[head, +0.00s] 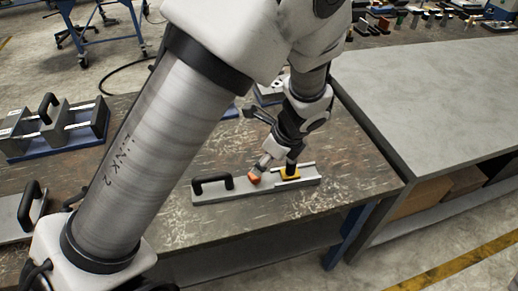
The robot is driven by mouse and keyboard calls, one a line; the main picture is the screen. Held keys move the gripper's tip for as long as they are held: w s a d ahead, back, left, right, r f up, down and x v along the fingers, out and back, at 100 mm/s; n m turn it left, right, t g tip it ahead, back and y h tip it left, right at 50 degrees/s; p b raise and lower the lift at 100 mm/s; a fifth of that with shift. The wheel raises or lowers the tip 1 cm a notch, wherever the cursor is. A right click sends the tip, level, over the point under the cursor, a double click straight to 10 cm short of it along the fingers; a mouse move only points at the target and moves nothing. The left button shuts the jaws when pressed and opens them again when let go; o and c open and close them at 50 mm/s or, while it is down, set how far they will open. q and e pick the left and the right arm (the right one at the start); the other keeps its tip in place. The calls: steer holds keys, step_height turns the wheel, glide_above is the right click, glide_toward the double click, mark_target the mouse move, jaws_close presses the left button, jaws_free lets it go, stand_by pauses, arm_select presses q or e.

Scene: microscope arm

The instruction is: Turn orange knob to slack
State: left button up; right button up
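The orange knob (254,178) shows as a small orange piece near the middle of a grey bar-shaped fixture (236,193) on the worn table. A light grey stem slants up and right from the knob toward my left wrist. My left gripper (285,150) is above the fixture, just right of the knob. Its fingertips are small and partly hidden, so I cannot tell whether they touch the knob or are open or shut. My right gripper is not in view.
A black handle (212,184) stands on the fixture's left end. Another handled grey fixture (55,130) is at the far left. A bare grey table (430,90) adjoins on the right. My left arm hides much of the table's left and middle.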

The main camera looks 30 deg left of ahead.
mark_target(255, 178)
arm_select(q)
steer(key=f, duration=0.1)
steer(key=f+b, duration=0.1)
steer(key=s+a+f, duration=0.1)
steer(key=shift+f, duration=0.1)
steer(key=f, duration=0.1)
steer(key=a+f+b, duration=0.1)
steer(key=w+a+f, duration=0.1)
steer(key=shift+f, duration=0.25)
steer(key=shift+s+d+r, duration=0.15)
steer(key=shift+s, duration=0.05)
steer(key=shift+s+r, duration=0.1)
steer(key=shift+c, duration=0.7)
steer(key=c, duration=1)
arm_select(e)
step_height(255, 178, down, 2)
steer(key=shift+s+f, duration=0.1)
